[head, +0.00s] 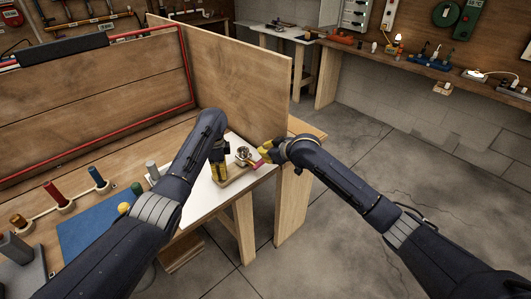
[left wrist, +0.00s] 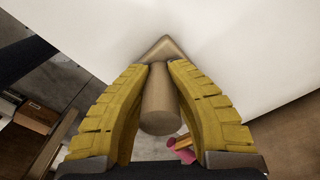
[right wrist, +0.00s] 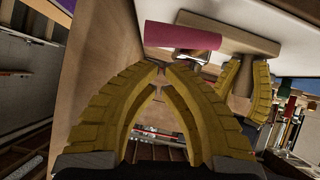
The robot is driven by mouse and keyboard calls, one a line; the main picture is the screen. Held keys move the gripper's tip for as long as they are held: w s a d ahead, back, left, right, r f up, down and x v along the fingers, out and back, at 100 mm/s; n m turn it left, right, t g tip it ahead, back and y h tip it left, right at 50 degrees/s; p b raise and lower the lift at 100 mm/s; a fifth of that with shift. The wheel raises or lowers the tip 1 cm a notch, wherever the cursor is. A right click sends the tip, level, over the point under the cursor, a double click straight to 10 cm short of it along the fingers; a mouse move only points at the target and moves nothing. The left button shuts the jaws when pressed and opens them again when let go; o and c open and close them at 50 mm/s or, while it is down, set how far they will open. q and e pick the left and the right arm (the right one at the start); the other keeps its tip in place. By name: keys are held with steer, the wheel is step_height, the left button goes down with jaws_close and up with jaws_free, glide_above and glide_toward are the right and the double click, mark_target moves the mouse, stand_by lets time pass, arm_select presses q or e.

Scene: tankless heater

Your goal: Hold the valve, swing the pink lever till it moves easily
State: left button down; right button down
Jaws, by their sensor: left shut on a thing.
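The valve's tan cylindrical body (left wrist: 161,105) is between the yellow fingers of my left gripper (left wrist: 161,70), which is shut on it. In the head view my left gripper (head: 219,170) is at the valve above the white board. The pink lever (head: 258,164) points to the right, between my two grippers; part of it shows in the left wrist view (left wrist: 184,153). In the right wrist view the pink lever (right wrist: 183,35) lies just beyond the fingertips of my right gripper (right wrist: 167,70). Those fingertips meet with nothing visible between them. Contact with the lever is unclear.
The white board (head: 196,197) lies on the wooden workbench near its right end. An upright plywood panel (head: 240,85) stands behind. Coloured cylinders (head: 55,193) and a blue mat (head: 88,225) are at the left. Open concrete floor (head: 350,150) is to the right.

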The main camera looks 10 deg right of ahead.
steer(key=shift+w+f, duration=0.15)
steer(key=shift+f, duration=0.45)
steer(key=shift+w+d+f, duration=0.15)
steer(key=shift+d+f, duration=0.05)
steer(key=shift+f, duration=0.25)
steer(key=shift+w+d+f, duration=0.1)
steer(key=shift+d+f, duration=0.05)
steer(key=shift+f, duration=0.3)
